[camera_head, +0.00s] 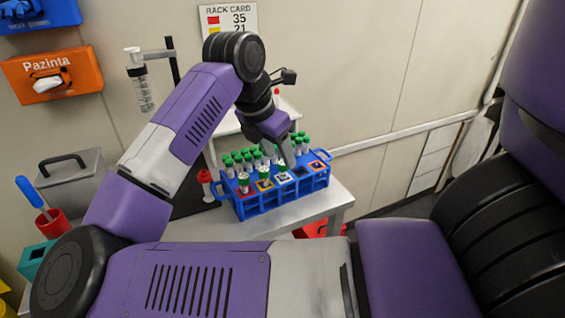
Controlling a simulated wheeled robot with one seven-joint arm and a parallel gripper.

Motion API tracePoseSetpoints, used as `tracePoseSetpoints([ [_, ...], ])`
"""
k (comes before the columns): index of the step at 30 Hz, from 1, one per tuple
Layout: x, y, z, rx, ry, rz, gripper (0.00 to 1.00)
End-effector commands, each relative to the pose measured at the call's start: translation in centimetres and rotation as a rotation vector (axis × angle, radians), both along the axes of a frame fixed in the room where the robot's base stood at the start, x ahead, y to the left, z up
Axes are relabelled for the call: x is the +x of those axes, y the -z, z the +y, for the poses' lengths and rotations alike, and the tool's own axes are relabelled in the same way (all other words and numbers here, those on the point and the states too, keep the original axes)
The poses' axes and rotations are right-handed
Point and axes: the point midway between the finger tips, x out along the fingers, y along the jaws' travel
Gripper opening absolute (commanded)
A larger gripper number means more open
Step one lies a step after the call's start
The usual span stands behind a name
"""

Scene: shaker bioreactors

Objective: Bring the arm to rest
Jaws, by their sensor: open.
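My arm, purple and white, arches over the bench from the lower left. My gripper (287,156) points down over the blue rack (290,200), close above its middle or right part. It is open, and I see nothing held between its fingers. The fingertips are small here, and I cannot tell whether they touch a tube. Green-capped tubes (245,180) stand in the rack, several in the back rows and a few at the front left. Coloured square markers show along the rack's front.
The rack stands on a grey metal table (335,199) against a wall. A stand with a clear cylinder (141,85), a red-and-white bottle (206,186), a grey handled box (72,180) and a red cup (50,221) are to the left. A rack card (229,20) hangs behind.

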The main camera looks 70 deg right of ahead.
Motion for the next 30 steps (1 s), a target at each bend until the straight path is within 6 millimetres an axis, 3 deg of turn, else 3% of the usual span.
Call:
tracePoseSetpoints([
  [8,0.5,-2.7,1.0,0.001,0.001,-0.001,0.49],
  [23,0.4,-2.9,0.8,-0.007,-0.005,0.006,0.49],
  [26,-0.3,-3.5,-0.1,-0.047,-0.007,0.041,0.49],
  [30,-3.4,-5.8,-1.8,-0.154,0.015,0.159,0.49],
])
